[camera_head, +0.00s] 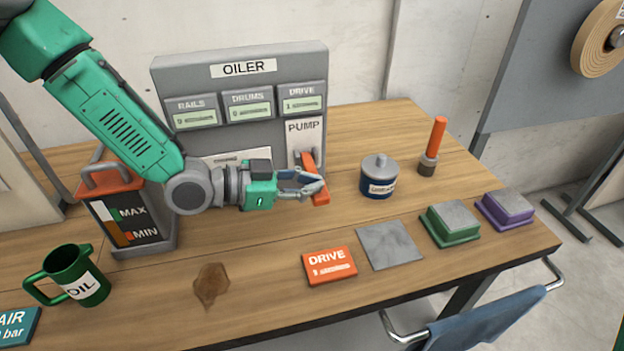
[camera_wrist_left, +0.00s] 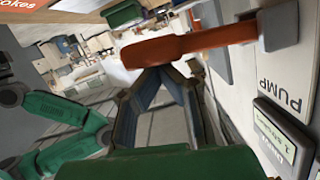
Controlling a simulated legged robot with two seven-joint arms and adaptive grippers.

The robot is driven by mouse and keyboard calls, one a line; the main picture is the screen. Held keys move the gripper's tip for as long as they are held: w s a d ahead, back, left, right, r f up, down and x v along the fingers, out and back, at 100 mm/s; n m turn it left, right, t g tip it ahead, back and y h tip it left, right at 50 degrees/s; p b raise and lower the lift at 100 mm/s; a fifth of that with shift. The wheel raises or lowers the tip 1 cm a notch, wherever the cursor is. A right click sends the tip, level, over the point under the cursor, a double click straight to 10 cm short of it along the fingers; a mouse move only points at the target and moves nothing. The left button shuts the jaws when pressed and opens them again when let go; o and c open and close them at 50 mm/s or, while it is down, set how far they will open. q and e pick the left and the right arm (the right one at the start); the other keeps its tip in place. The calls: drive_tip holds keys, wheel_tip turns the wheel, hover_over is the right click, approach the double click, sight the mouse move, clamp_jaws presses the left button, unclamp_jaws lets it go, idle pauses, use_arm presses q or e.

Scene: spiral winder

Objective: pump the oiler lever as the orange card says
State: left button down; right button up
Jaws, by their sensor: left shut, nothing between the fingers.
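The grey oiler (camera_head: 240,65) stands at the back of the table, with three displays for RAILS, DRUMS and DRIVE. DRIVE (camera_head: 302,105) appears to read 1; the other two appear to read 0. Its orange pump lever (camera_head: 308,162) slants down below the PUMP label. In the left wrist view the lever (camera_wrist_left: 190,43) crosses just beyond my fingertips. My left gripper (camera_head: 318,185) is shut and empty at the lever's lower end, overlapping it; contact is unclear. The orange card (camera_head: 330,266) lies on the table and says DRIVE, with a small line that looks like 1. My right gripper is out of view.
A blue lidded pot (camera_head: 379,178), an orange-handled tool (camera_head: 434,145), and green (camera_head: 450,222) and purple (camera_head: 504,208) blocks stand to the right. A grey plate (camera_head: 389,245) lies in front. An oil mug (camera_head: 70,276), a level gauge (camera_head: 130,215) and a brown stain (camera_head: 211,284) are left.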

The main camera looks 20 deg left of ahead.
use_arm(q)
wheel_tip(320, 180, down, 2)
drive_tip(key=shift+f+m+b, duration=0.1)
drive_tip(key=shift+m+b, duration=0.7)
drive_tip(key=shift+b, duration=0.05)
drive_tip(key=shift+f+t+b, duration=0.3)
drive_tip(key=shift+f, duration=0.05)
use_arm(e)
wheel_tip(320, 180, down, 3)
use_arm(q)
drive_tip(key=shift+s+f, duration=0.1)
drive_tip(key=shift+f, duration=0.05)
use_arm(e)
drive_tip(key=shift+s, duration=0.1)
